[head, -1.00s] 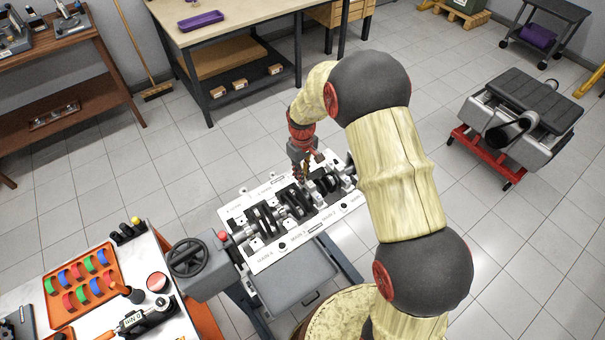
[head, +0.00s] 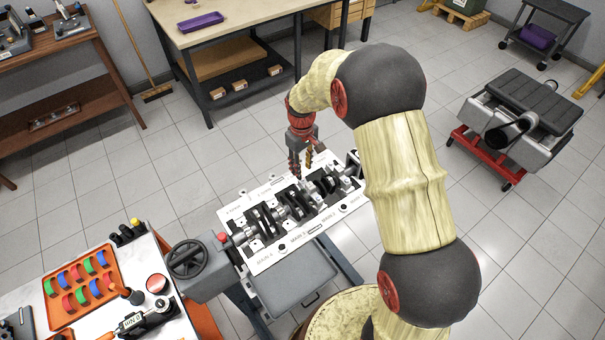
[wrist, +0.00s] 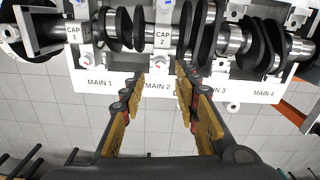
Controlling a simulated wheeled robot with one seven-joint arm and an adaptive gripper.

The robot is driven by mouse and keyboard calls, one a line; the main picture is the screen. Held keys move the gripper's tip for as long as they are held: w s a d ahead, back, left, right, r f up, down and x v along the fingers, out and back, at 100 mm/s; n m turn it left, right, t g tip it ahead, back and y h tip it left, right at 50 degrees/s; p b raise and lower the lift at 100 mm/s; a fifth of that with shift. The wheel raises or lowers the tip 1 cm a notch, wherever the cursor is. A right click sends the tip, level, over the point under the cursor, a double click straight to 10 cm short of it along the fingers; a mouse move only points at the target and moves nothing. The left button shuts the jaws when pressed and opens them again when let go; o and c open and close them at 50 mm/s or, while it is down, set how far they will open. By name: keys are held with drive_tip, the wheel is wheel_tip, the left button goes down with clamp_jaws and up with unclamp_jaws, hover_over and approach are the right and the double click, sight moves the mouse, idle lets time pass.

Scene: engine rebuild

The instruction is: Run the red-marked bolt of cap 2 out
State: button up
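Cap 2 (wrist: 162,38) sits on the crankshaft in the engine block, its label upright in the wrist view. A bolt head (wrist: 163,8) shows at its far side; its colour mark is too small to tell surely. The near side of cap 2 shows partly between my fingertips. My gripper (wrist: 160,74) is open and empty, its two fingers apart over the MAIN 2 label on the block's edge. In the head view my gripper (head: 301,170) points down above the block (head: 262,262), at its far side. Contact with cap 2 cannot be made out.
Cap 1 (wrist: 73,34) is left of cap 2 in the wrist view. The crankshaft's dark webs (wrist: 205,35) stand close on both sides. A handwheel (head: 188,258) is at the stand's left end. A bench with an orange tray (head: 63,312) is at lower left.

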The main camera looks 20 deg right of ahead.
wheel_tip(320, 180, up, 7)
idle(0.3)
drive_tip(key=shift+f, duration=0.15)
wheel_tip(320, 180, down, 11)
drive_tip(key=shift+f+m+p, duration=0.2)
drive_tip(key=shift+m+p, duration=0.8)
drive_tip(key=shift+p, duration=0.25)
drive_tip(key=shift+c, duration=0.7)
clamp_jaws()
